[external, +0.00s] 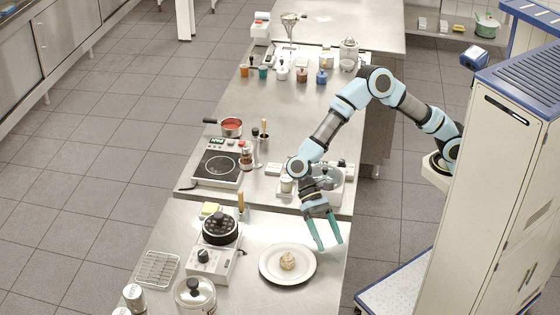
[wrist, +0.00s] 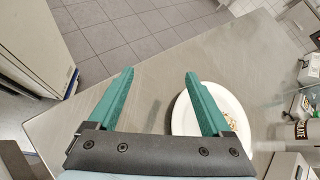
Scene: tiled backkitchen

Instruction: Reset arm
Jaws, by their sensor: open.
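My gripper (external: 328,232) has two long green fingers spread apart with nothing between them. In the external view it hangs from my light-blue arm above the right edge of the steel table, just up and right of a white plate (external: 268,272). A small pale brown lump of food (external: 287,261) lies on the plate. In the wrist view the fingers of my gripper (wrist: 158,85) point away over bare tabletop and floor. The plate (wrist: 235,107) shows behind and right of the right finger, and the food (wrist: 230,121) is partly hidden by that finger.
Free floor (external: 385,225) lies right of the table.

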